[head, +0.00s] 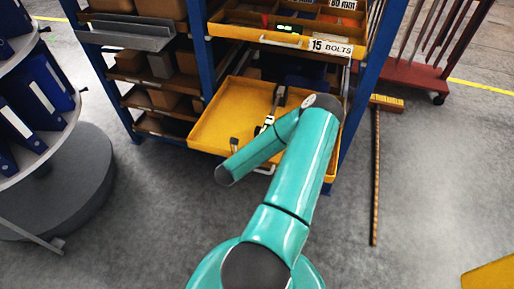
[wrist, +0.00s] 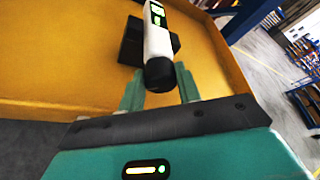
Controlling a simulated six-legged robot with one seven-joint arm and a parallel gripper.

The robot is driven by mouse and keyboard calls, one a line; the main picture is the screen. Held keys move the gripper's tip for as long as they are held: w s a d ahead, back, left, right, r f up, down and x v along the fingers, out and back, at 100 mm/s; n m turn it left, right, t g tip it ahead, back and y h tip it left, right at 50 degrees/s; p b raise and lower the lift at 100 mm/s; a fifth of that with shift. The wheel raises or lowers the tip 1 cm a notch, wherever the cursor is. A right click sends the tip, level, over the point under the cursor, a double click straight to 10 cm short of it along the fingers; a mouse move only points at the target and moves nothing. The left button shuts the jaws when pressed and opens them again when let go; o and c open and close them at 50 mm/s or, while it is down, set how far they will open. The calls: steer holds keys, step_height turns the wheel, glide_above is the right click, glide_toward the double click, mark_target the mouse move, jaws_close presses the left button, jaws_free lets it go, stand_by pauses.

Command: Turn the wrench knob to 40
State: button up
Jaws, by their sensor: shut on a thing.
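A wrench (wrist: 158,42) with a white body, a small lit green display and a dark rounded end knob (wrist: 160,76) points toward me in the wrist view. The display's reading is too small to make out. My gripper (wrist: 160,88) has its two teal fingers on either side of the knob end, shut on it. A dark block (wrist: 131,45) sits behind the wrench body, above the yellow tray (wrist: 60,60). In the head view, my teal arm reaches over the yellow pull-out tray (head: 222,107) and hides part of it; I cannot make out the fingers there.
An upper yellow drawer (head: 232,30) labelled 15 BOLTS overhangs the tray, between blue rack posts (head: 365,75). A round shelf stand (head: 70,180) with blue binders is at left. A red rack (head: 410,80) stands at right. The front floor is mostly clear.

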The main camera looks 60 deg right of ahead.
steer(key=shift+n, duration=0.4)
stand_by(0.3)
steer(key=o, duration=1)
steer(key=shift+c, duration=0.2)
steer(key=shift+f, duration=0.1)
